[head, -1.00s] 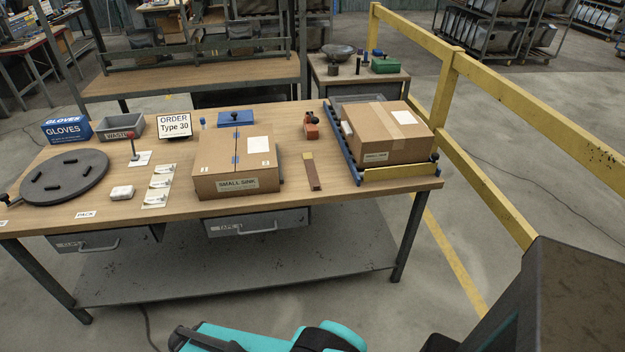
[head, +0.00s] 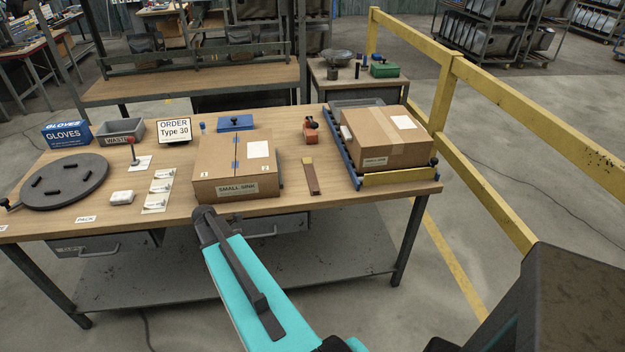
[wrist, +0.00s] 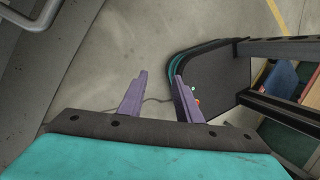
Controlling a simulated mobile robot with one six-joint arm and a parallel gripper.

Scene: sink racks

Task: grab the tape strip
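My teal arm reaches up to the table's front edge in the head view, left of and nearer than the strip. My gripper (wrist: 160,95) shows two purple fingers spread apart with nothing between them in the wrist view. The fingers cannot be made out in the head view. The wrist view shows floor and a dark rounded body, not the strip.
The small sink carton (head: 215,184) stands left of the strip. Another carton (head: 375,140) sits on the blue-railed stand (head: 352,168) at right. An orange tool (head: 310,131) stands behind the strip. A yellow railing (head: 490,190) runs along the right.

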